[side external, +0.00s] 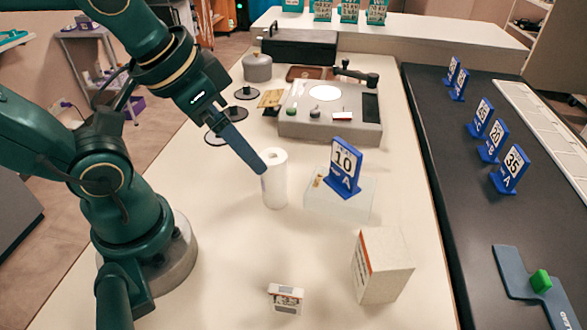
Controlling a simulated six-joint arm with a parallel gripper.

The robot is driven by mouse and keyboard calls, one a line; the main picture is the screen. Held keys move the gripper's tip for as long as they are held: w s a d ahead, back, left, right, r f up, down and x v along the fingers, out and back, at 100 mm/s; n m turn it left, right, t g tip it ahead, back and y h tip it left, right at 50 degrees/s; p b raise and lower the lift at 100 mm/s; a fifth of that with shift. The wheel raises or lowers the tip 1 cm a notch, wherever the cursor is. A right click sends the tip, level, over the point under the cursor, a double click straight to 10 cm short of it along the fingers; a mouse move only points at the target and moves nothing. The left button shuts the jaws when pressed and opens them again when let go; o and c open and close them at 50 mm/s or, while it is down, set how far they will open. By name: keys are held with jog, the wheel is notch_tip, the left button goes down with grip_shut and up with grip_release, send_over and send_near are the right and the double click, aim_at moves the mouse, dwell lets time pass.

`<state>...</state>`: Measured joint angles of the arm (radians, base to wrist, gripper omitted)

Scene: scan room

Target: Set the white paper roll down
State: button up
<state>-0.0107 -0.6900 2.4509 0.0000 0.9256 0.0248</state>
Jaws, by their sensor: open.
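The white paper roll (275,182) stands upright on the cream table, left of a clear block that carries a blue "10 A" sign. My gripper (262,168) comes down from the upper left, with its blue fingers at the top left edge of the roll. The jaws are open. From this side one finger hides the other, and I cannot tell whether a finger touches the roll. The roll's base appears to rest on the table.
The blue "10 A" sign (344,168) is close on the right. A white box (382,265) and a small box (286,298) stand in front. A grey device (331,112) is behind. The table between the roll and the small box is clear.

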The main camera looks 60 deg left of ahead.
jog(key=shift+s+d+f, duration=0.1)
jog(key=shift+s, duration=0.1)
jog(key=shift+c, duration=1.2)
